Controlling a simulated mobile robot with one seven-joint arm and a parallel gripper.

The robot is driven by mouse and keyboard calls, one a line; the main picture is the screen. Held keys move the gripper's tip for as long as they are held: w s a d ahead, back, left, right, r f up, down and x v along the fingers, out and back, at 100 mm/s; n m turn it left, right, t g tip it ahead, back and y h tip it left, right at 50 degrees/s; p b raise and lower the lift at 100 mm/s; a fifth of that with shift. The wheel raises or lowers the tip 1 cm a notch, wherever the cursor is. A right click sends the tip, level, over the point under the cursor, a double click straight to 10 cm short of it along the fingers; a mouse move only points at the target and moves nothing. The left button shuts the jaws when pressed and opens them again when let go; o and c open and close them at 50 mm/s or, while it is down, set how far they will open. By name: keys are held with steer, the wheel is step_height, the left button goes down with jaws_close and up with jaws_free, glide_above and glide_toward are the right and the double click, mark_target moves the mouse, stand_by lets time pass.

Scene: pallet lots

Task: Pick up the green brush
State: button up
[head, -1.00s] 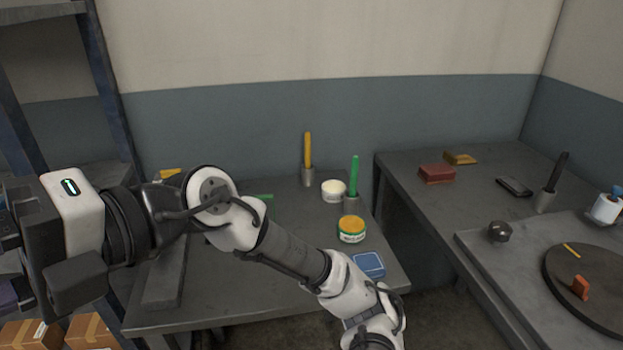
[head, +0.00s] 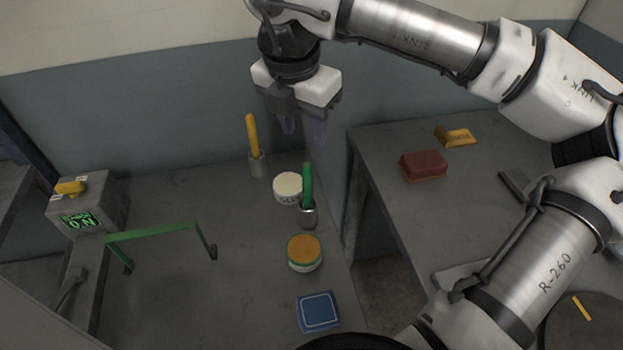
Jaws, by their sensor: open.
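The green brush (head: 307,183) stands upright in a small metal cup (head: 308,216) on the left table, its green handle showing and its lower end hidden in the cup. My gripper (head: 303,130) hangs above and behind it in the picture, fingers pointing down, open and empty. A clear gap shows between the fingertips and the top of the handle. How far apart they are in depth I cannot tell.
Near the brush stand a white-lidded tub (head: 288,187), an orange-topped tub (head: 304,252), a yellow-handled tool (head: 252,135) in a cup and a blue pad (head: 318,312). A green frame (head: 155,231) and a grey box (head: 88,204) with a lit display are left. The right table (head: 375,150) holds a red block (head: 423,165).

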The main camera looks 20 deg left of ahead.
mark_target(307, 181)
steer(key=f, duration=0.5)
steer(key=f+p, duration=0.1)
steer(key=f, duration=0.1)
steer(key=shift+w+d+f, duration=0.1)
steer(key=shift+w+f, duration=0.25)
steer(key=shift+s+d+f+p, duration=0.1)
steer(key=shift+f+p, duration=0.95)
steer(key=shift+f, duration=1.65)
steer(key=shift+c, duration=0.4)
jaws_close()
